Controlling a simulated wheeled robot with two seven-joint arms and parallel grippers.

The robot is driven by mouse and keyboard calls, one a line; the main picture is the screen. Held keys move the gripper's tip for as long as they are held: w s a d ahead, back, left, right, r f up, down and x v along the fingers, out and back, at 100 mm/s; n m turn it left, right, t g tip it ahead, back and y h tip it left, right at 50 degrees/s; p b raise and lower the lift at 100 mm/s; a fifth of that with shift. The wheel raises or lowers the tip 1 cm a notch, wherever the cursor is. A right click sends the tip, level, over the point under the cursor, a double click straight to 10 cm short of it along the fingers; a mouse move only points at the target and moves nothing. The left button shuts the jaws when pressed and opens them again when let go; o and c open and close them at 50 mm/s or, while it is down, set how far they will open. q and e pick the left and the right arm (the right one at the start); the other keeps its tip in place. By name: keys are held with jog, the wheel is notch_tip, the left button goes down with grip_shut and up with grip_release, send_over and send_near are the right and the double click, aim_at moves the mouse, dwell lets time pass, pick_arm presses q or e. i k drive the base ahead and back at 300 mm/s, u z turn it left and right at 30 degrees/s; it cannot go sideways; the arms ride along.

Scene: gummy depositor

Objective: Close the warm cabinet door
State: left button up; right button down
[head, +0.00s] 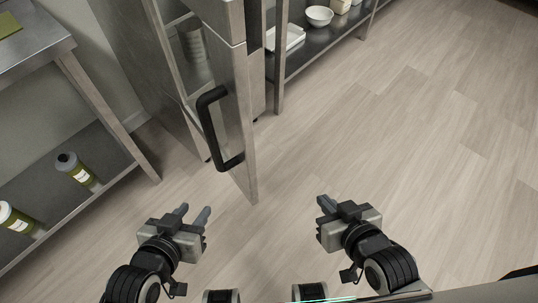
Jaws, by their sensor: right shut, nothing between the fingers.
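The warm cabinet (137,55) is a tall steel unit at the upper left. Its steel door (243,130) stands open, swung out toward me and seen nearly edge-on. A black bar handle (206,122) is on the door's left-facing side. My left gripper (196,209) is open and empty, below and left of the door's lower end, apart from it. My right gripper (324,201) is shut with nothing in it, over the floor to the right of the door, also apart from it. The door's hinge is not clear to see.
A steel table (68,45) with a lower shelf stands at the left; green bottles (76,170) are on that shelf. Behind the door, a steel rack (312,50) holds a white bowl (319,16) and a white tray (287,38). The wood floor (430,130) at the right is clear.

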aim_at(223, 22)
jog(key=z, duration=1.6)
jog(key=k, duration=0.85)
jog(key=u, duration=1.8)
